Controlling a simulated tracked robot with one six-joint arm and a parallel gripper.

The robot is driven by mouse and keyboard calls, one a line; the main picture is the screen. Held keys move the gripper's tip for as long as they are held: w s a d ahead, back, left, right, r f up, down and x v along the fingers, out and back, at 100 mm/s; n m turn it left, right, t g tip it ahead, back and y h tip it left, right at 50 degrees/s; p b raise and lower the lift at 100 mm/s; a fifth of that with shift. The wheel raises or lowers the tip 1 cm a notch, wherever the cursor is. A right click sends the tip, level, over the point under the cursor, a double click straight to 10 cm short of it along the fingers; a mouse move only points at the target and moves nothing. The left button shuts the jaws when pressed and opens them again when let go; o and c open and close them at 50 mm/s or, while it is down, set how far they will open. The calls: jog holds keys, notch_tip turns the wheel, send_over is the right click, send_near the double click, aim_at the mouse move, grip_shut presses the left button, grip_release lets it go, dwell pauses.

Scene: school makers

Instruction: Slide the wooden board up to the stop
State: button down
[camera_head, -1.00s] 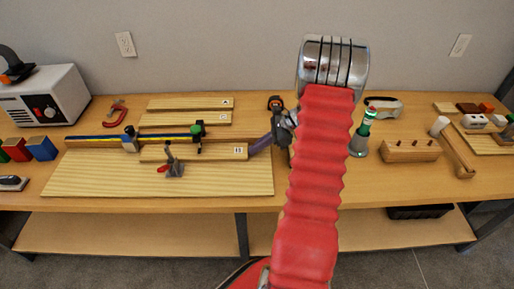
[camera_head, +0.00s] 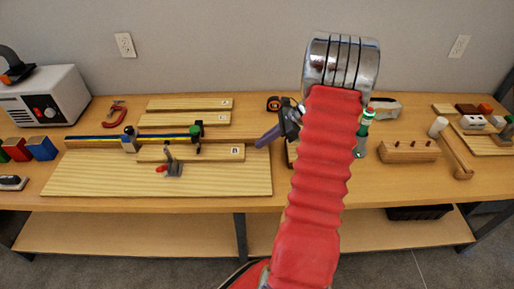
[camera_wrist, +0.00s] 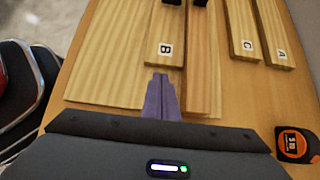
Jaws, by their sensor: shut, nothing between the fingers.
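The pale wooden board marked B (camera_head: 205,154) lies on a wide wooden base (camera_head: 90,180), along the front of a fence with a blue and yellow scale (camera_head: 95,139). A blue-and-grey block (camera_head: 129,140) sits on the fence near the board's left end; any contact there is unclear. A dark piece with a green knob (camera_head: 196,131) sits farther right; which one is the stop is unclear. My gripper (camera_head: 259,144), with purple fingers, is shut and empty, just off the board's right end. The wrist view shows the shut fingertips (camera_wrist: 160,78) near board B (camera_wrist: 165,35).
A toggle clamp with a red handle (camera_head: 173,165) stands at the board's front. Boards C (camera_head: 185,119) and A (camera_head: 190,104) lie behind the fence. An orange-and-black tape measure (camera_wrist: 294,144) lies nearby. A green-topped bottle (camera_head: 364,130) stands right of my arm.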

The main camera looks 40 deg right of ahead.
jog(key=v, duration=0.5)
dwell(0.7)
jog(key=s+f+n, duration=0.1)
jog(key=s, duration=0.1)
jog(key=s+a+f+n+g, duration=0.1)
jog(key=s+f+n, duration=0.1)
jog(key=shift+a+f+n+g+h, duration=0.1)
jog(key=shift+a+n+g+h, duration=0.1)
jog(key=shift+n+g+h, duration=0.1)
jog(key=a+n, duration=0.1)
jog(key=s+a+r+n+g, duration=0.1)
jog(key=a, duration=0.1)
jog(key=shift+s+r+n+h, duration=0.1)
jog(key=shift+s+n+h, duration=0.2)
jog(key=shift+h, duration=0.1)
jog(key=s+a+r+n+h, duration=0.1)
jog(key=s+a+r+n, duration=0.1)
jog(key=a+r+n, duration=0.4)
jog(key=s+a+r+n+t+h, duration=0.1)
jog(key=a+r+n, duration=0.6)
jog(key=a, duration=0.9)
jog(key=s+a+r+n+t+h, duration=0.1)
jog(key=s+a+r+n+h, duration=0.2)
jog(key=a+r+n, duration=0.3)
jog(key=s+a+n, duration=0.1)
jog(key=a, duration=0.4)
jog(key=shift+a+r, duration=0.35)
